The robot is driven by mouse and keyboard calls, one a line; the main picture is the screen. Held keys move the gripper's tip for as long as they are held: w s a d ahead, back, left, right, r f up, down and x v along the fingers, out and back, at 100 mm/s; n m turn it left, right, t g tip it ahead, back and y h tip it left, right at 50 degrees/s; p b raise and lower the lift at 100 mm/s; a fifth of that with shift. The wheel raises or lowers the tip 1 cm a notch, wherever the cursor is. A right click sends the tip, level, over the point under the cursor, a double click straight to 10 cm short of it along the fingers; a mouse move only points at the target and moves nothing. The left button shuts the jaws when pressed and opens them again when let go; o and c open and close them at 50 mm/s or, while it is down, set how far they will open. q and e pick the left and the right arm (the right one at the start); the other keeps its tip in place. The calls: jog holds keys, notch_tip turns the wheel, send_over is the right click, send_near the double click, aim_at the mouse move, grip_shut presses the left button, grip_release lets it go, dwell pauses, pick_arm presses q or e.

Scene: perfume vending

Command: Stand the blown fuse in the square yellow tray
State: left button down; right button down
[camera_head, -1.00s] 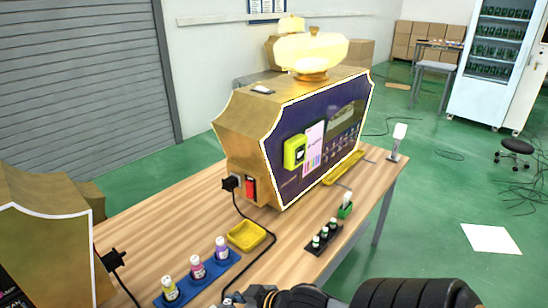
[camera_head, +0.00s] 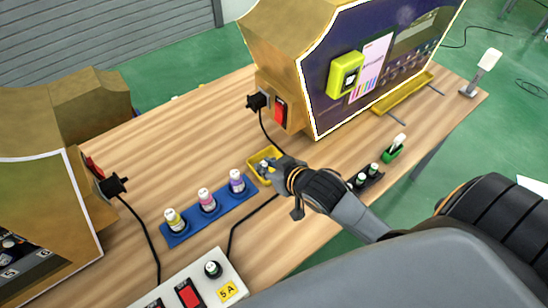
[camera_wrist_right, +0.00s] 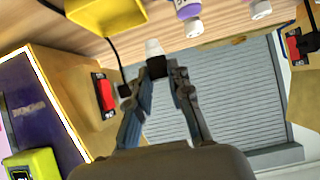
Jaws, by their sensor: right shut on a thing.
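The square yellow tray (camera_head: 252,172) sits on the wooden table beside the blue bottle stand. It also shows at the top left of the right wrist view (camera_wrist_right: 112,18). My right gripper (camera_head: 268,166) is over the tray in the head view and partly covers it. In the right wrist view its fingers (camera_wrist_right: 160,76) are shut on a small fuse with a dark part and a pale end (camera_wrist_right: 153,47). Whether the fuse touches the tray cannot be told. My left gripper is not in view.
A blue stand (camera_head: 222,213) with three perfume bottles is left of the tray. A white switch box (camera_head: 235,275) labelled 5A stands in front. A black rack (camera_head: 374,184) and a green holder (camera_head: 390,153) are to the right. Black cables cross the table near the tray.

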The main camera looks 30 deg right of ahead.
jog(key=w+d+f, duration=0.1)
jog(key=w+f, duration=0.1)
jog(key=w+d+f, duration=0.2)
jog(key=w+f, duration=0.1)
jog(key=w+d+f, duration=0.2)
jog(key=shift+w+d+f, duration=0.15)
jog(key=shift+f, duration=0.05)
notch_tip(320, 180, down, 3)
jog(key=shift+w+d+f, duration=0.1)
jog(key=shift+w+d, duration=0.05)
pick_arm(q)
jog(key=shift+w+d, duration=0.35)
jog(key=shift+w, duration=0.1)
pick_arm(e)
jog(key=shift+f, duration=0.2)
jog(key=shift+f, duration=0.15)
jog(key=c, duration=1.2)
grip_release()
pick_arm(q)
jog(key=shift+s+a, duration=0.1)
